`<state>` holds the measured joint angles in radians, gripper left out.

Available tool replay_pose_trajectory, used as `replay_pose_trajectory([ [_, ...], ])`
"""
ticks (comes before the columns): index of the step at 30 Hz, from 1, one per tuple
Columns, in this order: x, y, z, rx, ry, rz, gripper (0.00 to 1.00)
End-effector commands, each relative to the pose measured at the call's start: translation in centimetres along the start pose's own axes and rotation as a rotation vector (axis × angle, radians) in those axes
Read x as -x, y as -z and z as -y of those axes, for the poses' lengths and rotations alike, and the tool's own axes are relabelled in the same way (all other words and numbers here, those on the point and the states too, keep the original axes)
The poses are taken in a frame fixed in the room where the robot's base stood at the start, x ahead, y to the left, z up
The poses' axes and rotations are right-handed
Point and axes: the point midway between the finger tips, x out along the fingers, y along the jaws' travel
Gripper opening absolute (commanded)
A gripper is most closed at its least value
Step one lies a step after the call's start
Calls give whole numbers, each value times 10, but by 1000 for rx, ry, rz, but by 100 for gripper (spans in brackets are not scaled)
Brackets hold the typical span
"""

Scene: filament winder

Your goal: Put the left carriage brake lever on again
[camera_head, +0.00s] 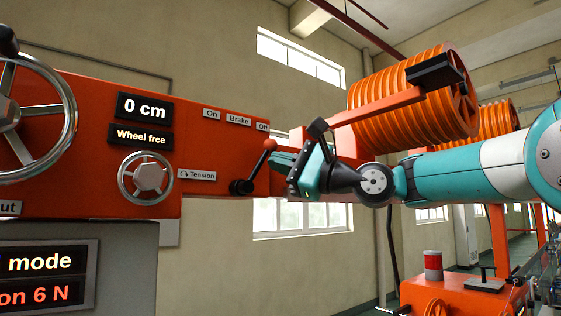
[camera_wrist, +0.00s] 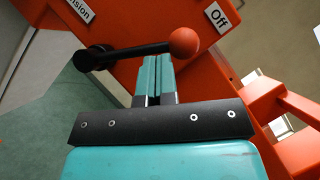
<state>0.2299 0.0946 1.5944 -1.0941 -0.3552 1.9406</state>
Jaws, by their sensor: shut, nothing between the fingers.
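The brake lever, a black arm with a red ball knob (camera_head: 269,144), is on the orange panel; its black pivot (camera_head: 240,187) is at the lower left. The lever tilts up and right, with the knob below the Off label (camera_head: 262,127). In the wrist view the lever (camera_wrist: 135,52) crosses above my fingers, knob to the right and pivot to the left. My gripper (camera_head: 277,160) is shut and empty, its tips right of the lever just below the knob. In the wrist view the closed fingertips (camera_wrist: 155,60) meet the lever arm's outline; I cannot tell whether they touch it.
The On label (camera_head: 211,114) is left of the Brake label (camera_head: 238,119). A display (camera_head: 144,108) reads "0 cm" and another (camera_head: 140,136) "Wheel free". A small handwheel (camera_head: 146,178) is left of the lever. An orange spool (camera_head: 410,105) is behind my arm.

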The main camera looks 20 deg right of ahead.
Motion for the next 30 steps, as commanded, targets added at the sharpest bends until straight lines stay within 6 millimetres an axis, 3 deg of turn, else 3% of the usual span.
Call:
replay_pose_trajectory([
  [30,-7,-13,8,166,-107,-1,0],
])
